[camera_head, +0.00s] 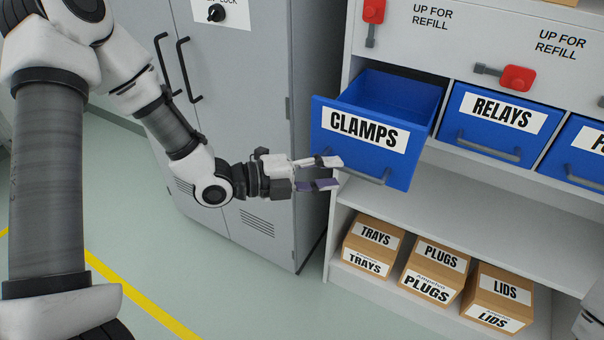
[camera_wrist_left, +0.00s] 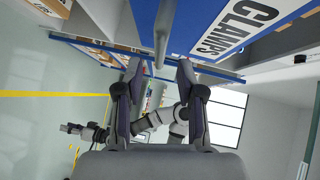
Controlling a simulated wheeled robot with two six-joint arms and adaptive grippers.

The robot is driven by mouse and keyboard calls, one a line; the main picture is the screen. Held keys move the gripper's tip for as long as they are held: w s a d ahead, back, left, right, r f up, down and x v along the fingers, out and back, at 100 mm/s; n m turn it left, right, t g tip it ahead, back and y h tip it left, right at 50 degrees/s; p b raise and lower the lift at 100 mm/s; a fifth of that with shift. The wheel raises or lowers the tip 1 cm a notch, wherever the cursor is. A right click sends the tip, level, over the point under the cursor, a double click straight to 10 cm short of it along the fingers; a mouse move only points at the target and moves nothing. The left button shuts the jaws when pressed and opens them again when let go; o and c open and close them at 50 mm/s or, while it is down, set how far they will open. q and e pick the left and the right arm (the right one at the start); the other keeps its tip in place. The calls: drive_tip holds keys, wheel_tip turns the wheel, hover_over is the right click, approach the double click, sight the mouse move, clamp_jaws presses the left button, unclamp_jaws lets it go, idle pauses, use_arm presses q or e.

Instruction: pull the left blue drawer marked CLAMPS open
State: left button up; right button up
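The blue CLAMPS drawer (camera_head: 360,135) is pulled part way out of the shelf unit, and the visible inside is empty. Its grey bar handle (camera_head: 364,178) runs along the lower front. My left gripper (camera_head: 334,173) is open at the handle's left end. In the left wrist view the handle (camera_wrist_left: 162,32) lines up with the gap between the fingers (camera_wrist_left: 160,66), with clear space on both sides. I cannot tell how far the bar reaches between the fingertips. My right gripper (camera_wrist_left: 72,128) shows small and far off in the left wrist view, its finger state unclear.
A closed blue RELAYS drawer (camera_head: 499,122) is to the right, with another blue drawer (camera_head: 580,150) beyond. Cardboard boxes marked TRAYS (camera_head: 371,245), PLUGS (camera_head: 433,273) and LIDS (camera_head: 499,298) stand on the low shelf. A grey cabinet (camera_head: 250,110) stands behind my left arm.

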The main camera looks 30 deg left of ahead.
use_arm(q)
drive_tip(key=v, duration=0.6)
drive_tip(key=shift+s, duration=0.15)
drive_tip(key=s+d+f+n+g+y, duration=0.2)
drive_tip(key=s+f+g, duration=0.3)
drive_tip(key=f, duration=0.7)
drive_tip(key=s+d+f+n+g+y, duration=0.25)
drive_tip(key=s+f, duration=0.45)
drive_tip(key=f, duration=0.6)
drive_tip(key=s+a+f+n+g+y, duration=0.1)
drive_tip(key=s+a+f+n+y, duration=0.2)
drive_tip(key=n, duration=0.8)
drive_tip(key=s+a+f+n+g+y, duration=0.2)
drive_tip(key=s+a+f+n+y, duration=0.1)
drive_tip(key=n, duration=0.7)
wheel_tip(320, 180, down, 3)
drive_tip(key=s+y, duration=0.1)
drive_tip(key=s, duration=0.1)
drive_tip(key=shift+s+f+n+y, duration=0.2)
drive_tip(key=shift+s+n+y, duration=0.15)
drive_tip(key=shift+s, duration=0.05)
